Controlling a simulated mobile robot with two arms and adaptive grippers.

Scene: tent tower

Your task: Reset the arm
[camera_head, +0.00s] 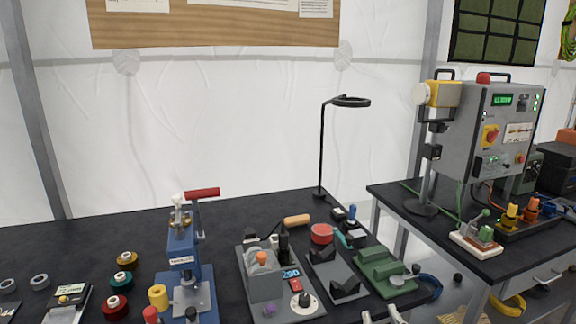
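The task names only the arm, and no arm link shows clearly in the head view. Two small pale grey rounded tips (383,316) poke in at the bottom edge, right of centre, by the front table's edge. They may be the fingertips of my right gripper, but too little shows to tell, and I see nothing held between them. My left gripper is not in view.
A second table (395,195) at right carries a grey control box (490,125). The front table's back left is clear.

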